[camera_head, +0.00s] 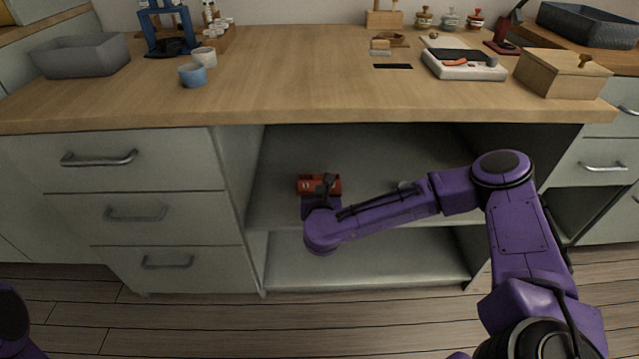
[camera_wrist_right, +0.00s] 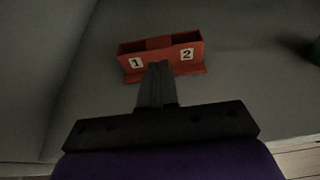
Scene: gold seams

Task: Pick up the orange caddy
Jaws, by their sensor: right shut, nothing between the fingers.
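The orange caddy (camera_head: 333,183) stands on the upper shelf of the open cupboard under the counter, near the left side. In the right wrist view the caddy (camera_wrist_right: 186,54) is an orange-red open box with two compartments, labelled 1 and 2 on its front. My right gripper (camera_head: 328,180) reaches into the cupboard and partly covers the caddy in the head view. In the wrist view its fingers (camera_wrist_right: 157,68) are closed together, with the tips at the caddy's front middle, between the labels. I cannot tell whether they touch it. My left gripper is out of view.
The counter edge (camera_head: 320,122) overhangs the cupboard, and a side panel (camera_head: 238,165) stands left of the caddy. The lower shelf (camera_head: 365,268) is empty where visible. Drawers (camera_head: 110,160) are at left.

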